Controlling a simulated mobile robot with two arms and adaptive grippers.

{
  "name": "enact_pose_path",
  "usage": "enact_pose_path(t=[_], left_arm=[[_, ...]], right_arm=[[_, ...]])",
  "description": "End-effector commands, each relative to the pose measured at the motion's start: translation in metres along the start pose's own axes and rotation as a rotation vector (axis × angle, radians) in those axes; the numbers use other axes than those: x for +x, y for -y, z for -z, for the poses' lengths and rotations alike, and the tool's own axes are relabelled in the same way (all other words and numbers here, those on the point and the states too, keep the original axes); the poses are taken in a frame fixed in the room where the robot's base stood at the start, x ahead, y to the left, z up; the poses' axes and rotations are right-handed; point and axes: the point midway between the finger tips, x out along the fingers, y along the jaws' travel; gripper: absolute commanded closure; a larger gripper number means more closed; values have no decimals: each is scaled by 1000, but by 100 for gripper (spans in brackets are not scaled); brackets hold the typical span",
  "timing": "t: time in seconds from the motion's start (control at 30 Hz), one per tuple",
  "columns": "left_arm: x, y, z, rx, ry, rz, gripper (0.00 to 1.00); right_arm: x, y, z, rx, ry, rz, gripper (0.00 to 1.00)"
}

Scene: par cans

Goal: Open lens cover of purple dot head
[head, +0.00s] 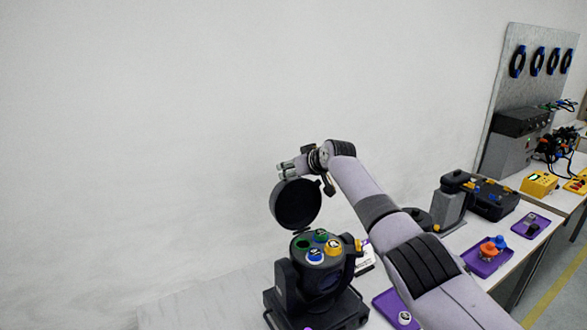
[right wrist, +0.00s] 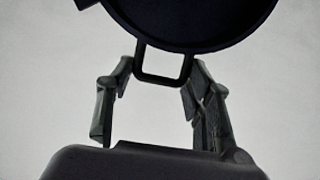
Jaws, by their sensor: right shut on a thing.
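The purple dot head (head: 286,287) is a black stage light at the bottom centre of the head view, with a small purple dot at its base (head: 308,327). Its round face with coloured lenses is exposed. The black round lens cover (head: 297,205) stands upright, raised above the head's back left edge. My right gripper (head: 290,170) is at the top of the cover. In the right wrist view its fingers (right wrist: 162,100) are on either side of the cover's square loop handle (right wrist: 160,80), shut on it. The cover's disc (right wrist: 190,22) fills the top there. My left gripper is not in view.
A second black fixture (head: 452,200) with its cover open stands to the right, behind my right arm. Purple trays (head: 480,262) with small parts lie on the white bench. Yellow boxes (head: 538,184) and a pegboard (head: 530,75) are farther right. The wall behind is bare.

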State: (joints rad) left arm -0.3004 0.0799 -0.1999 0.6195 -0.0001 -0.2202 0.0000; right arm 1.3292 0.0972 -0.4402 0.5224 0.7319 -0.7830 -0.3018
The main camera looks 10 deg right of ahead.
Motion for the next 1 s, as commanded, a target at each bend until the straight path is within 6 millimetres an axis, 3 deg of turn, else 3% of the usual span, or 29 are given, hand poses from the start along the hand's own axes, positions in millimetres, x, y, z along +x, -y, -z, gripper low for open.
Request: enact_pose_path(t=[0.03, 0.2, 0.63, 1.0], left_arm=[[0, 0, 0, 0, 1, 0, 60], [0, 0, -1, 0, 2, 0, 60], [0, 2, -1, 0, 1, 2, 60], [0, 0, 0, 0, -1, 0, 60]], right_arm=[[-4, -3, 10, -8, -20, -8, 52], [-3, -2, 7, -5, -15, -6, 42], [-5, -1, 4, -3, -9, -1, 42], [-36, -2, 3, -4, -9, -3, 42]])
